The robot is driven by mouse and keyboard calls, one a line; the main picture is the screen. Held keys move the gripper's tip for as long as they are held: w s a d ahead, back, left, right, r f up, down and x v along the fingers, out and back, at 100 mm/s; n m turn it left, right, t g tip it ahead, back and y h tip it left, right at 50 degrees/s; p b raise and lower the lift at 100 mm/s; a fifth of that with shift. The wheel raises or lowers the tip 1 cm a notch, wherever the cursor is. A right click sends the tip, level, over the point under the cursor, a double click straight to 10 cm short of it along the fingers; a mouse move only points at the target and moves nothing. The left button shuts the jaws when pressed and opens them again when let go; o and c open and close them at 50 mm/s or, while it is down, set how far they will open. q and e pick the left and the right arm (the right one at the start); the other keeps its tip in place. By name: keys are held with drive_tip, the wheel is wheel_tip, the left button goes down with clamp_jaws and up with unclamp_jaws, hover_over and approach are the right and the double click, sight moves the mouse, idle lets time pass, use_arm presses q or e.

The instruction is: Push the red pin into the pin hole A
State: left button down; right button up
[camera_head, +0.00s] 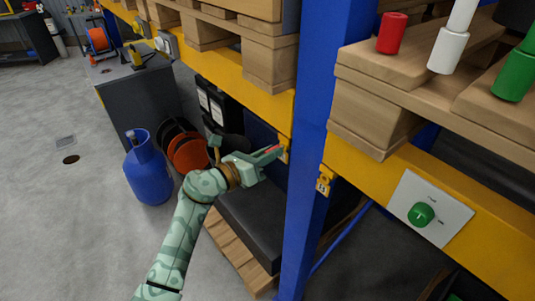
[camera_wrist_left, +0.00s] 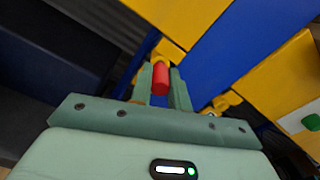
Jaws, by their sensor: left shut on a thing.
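The red pin (camera_head: 271,150) is between the fingers of my left gripper (camera_head: 268,156), which is shut on it. In the left wrist view the red pin (camera_wrist_left: 160,78) lies between the two green fingers (camera_wrist_left: 160,85), pointing at a yellow bracket (camera_wrist_left: 169,51) beside the blue post. In the head view this bracket (camera_head: 285,146) is at the fingertips, partly hidden by them. Whether the pin touches it I cannot tell. A second yellow bracket (camera_head: 324,181) with a small tag is right of it on the post. No hole or letter A is readable. My right gripper is not in view.
The blue rack post (camera_head: 318,120) and yellow beams (camera_head: 245,85) stand close to the gripper. A panel with a green knob (camera_head: 422,214) is at right. Pallets (camera_head: 365,105) hold red, white and green cylinders above. A blue gas bottle (camera_head: 147,172) stands left; open floor lies beyond.

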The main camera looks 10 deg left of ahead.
use_arm(q)
drive_tip(key=shift+w+d, duration=0.3)
drive_tip(key=shift+w, duration=0.1)
idle(0.7)
drive_tip(key=c, duration=1.4)
unclamp_jaws()
drive_tip(key=shift+o, duration=0.7)
drive_tip(key=shift+w, duration=0.1)
drive_tip(key=p+v, duration=0.1)
drive_tip(key=v, duration=0.8)
drive_tip(key=shift+p, duration=0.4)
